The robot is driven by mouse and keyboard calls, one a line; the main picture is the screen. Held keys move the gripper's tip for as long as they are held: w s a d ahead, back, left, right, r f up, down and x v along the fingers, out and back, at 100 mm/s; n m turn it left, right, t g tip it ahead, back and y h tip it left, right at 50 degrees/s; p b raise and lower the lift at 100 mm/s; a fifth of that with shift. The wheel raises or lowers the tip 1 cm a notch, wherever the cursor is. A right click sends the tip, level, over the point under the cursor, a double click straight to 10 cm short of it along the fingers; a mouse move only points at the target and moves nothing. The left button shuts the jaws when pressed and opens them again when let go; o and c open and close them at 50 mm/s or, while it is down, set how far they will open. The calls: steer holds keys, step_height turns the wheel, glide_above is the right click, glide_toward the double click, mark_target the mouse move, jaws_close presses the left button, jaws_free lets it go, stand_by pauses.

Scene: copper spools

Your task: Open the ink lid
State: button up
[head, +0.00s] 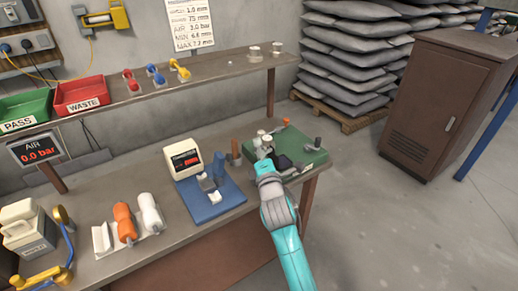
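My gripper (266,167), grey at the end of my teal arm, is at the front left edge of a green-based device (308,157) on the right end of the workbench. Its fingers are too small and turned away to show whether they are open. The device carries pale cylinders (267,143), a dark block (289,146) and an upright post with a red-brown top (286,121). I cannot tell which part is the ink lid. My gripper hides part of the device's near left side, and I cannot tell whether it touches it.
A blue-based device (214,203) with a white display box (184,157) stands left of my gripper. Orange (124,222) and white (149,212) spools lie further left. A shelf (215,79) runs above the bench. A brown cabinet (437,105) stands right, with clear floor before it.

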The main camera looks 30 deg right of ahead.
steer(key=shift+a, duration=0.1)
steer(key=v, duration=1.2)
steer(key=shift+c, duration=1)
steer(key=s+a+y, duration=0.1)
steer(key=a, duration=0.1)
steer(key=s+a+f+y, duration=0.1)
steer(key=a, duration=0.1)
steer(key=s+a, duration=0.1)
steer(key=a, duration=0.1)
steer(key=shift+a+f+y, duration=0.2)
steer(key=shift+f+y, duration=0.1)
steer(key=shift+y, duration=0.1)
jaws_close()
steer(key=x, duration=0.9)
steer(key=shift+w+a, duration=0.1)
steer(key=shift+w+d+r, duration=0.1)
steer(key=shift+w+d, duration=0.05)
steer(key=shift+d, duration=0.9)
steer(key=shift+w+d+r, duration=0.15)
steer(key=shift+d, duration=0.85)
